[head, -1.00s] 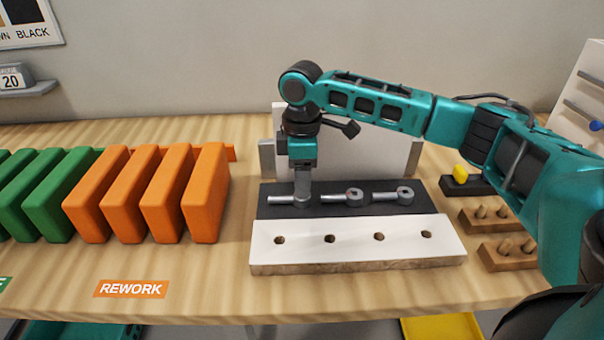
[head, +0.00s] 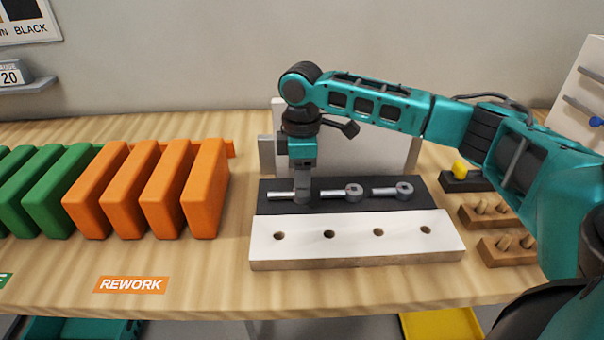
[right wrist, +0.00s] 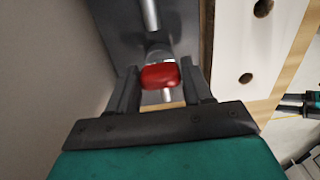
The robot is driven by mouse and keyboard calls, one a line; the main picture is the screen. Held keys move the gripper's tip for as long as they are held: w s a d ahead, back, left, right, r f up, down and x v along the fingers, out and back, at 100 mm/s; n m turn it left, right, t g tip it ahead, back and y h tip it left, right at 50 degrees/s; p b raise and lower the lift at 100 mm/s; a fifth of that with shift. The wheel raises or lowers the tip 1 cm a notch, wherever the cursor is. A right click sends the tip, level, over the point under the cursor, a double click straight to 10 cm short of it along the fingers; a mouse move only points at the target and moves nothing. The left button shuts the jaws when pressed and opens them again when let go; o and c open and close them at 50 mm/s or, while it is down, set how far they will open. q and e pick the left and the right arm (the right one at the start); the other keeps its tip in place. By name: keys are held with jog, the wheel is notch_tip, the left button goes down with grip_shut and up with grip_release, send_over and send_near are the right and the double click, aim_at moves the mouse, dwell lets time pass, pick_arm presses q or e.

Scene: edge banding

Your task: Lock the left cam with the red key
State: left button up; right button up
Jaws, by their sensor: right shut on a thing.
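My right gripper (head: 303,190) is upright over the left end of the dark strip (head: 425,196) and hides most of the left cam. A grey rod (head: 282,196) sticks out to the left from under it. In the right wrist view, the gripper (right wrist: 162,80) is shut on the red key (right wrist: 160,76), with a finger on each side. The key's lower end and its fit in the cam are hidden. The middle cam (head: 354,191) and the right cam (head: 404,188) lie uncovered on the strip, each with a rod to its left.
A white panel (head: 270,238) with several holes lies in front of the strip. Orange panels (head: 208,190) stand to the left. A yellow-topped key (head: 459,168) and wooden peg blocks (head: 505,250) are at the right. The table front by the REWORK label (head: 132,285) is clear.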

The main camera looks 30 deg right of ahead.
jog(key=shift+a, duration=0.1)
jog(key=m, duration=0.5)
jog(key=m, duration=0.4)
jog(key=shift+m, duration=0.3)
jog(key=m, duration=0.5)
dwell(0.4)
